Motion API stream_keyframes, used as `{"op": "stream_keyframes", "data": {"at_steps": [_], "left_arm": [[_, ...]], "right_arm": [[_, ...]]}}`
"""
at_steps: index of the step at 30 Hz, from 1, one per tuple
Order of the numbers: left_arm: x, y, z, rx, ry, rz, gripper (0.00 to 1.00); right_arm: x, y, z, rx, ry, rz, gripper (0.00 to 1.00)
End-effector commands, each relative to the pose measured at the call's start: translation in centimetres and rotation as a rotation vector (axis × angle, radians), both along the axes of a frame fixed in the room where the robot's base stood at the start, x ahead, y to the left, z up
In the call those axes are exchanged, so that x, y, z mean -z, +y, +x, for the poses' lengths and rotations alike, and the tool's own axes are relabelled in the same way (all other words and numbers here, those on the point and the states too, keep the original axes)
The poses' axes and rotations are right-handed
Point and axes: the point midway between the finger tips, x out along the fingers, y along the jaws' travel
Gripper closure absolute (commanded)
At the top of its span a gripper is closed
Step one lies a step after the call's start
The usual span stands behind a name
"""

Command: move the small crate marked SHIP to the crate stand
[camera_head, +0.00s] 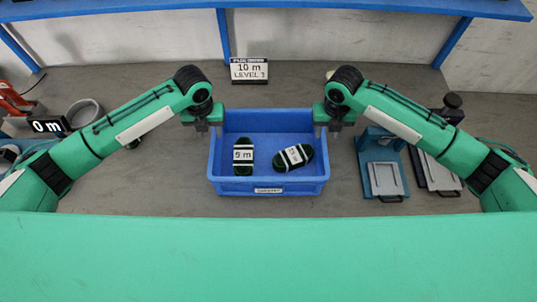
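A blue crate (270,186) stands on the grey table in the middle, with a small white label on its front wall, too small to read for certain. Two dark green coils with white bands lie in it: the left coil (243,167) is marked 5 m, and the right coil (294,158) lies tilted. My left gripper (208,127) is at the crate's left wall towards the back. My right gripper (327,127) is at the right wall opposite. Both point down with fingers seemingly apart; whether they touch the rim is unclear. I cannot make out a crate stand.
A sign (249,71) reading 10 m LEVEL stands behind the crate. A 0 m display (49,125) and a grey ring (84,113) are at left. A blue fixture with a pale plate (385,180) stands close right of the crate. Table in front is clear.

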Motion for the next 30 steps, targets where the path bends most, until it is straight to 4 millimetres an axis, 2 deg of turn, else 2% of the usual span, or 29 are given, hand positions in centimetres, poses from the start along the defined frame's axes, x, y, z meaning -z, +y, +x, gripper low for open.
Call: {"op": "stream_keyframes", "data": {"at_steps": [1,9,15,21,29,30], "left_arm": [[1.2,0.0,-0.1,-0.001,0.005,0.0,0.6],[6.4,0.0,-0.1,0.0,0.004,0.0,0.6],[9.0,-0.1,-0.1,0.001,0.002,-0.001,0.6],[10.0,0.0,-0.1,0.001,0.0,0.0,0.6],[10.0,0.0,0.0,0.001,0.0,0.0,0.6],[10.0,0.0,0.0,0.001,0.0,0.0,0.66]], "right_arm": [[1.1,0.0,-0.1,0.001,0.003,-0.001,0.6],[6.3,0.0,-0.1,0.002,0.002,0.0,0.6],[9.0,0.0,0.0,0.002,0.0,0.0,0.6],[10.0,0.0,0.0,0.0,0.0,0.0,0.6],[10.0,0.0,0.0,0.0,-0.001,0.0,0.6],[10.0,0.0,0.0,0.0,-0.001,0.0,0.66]]}}
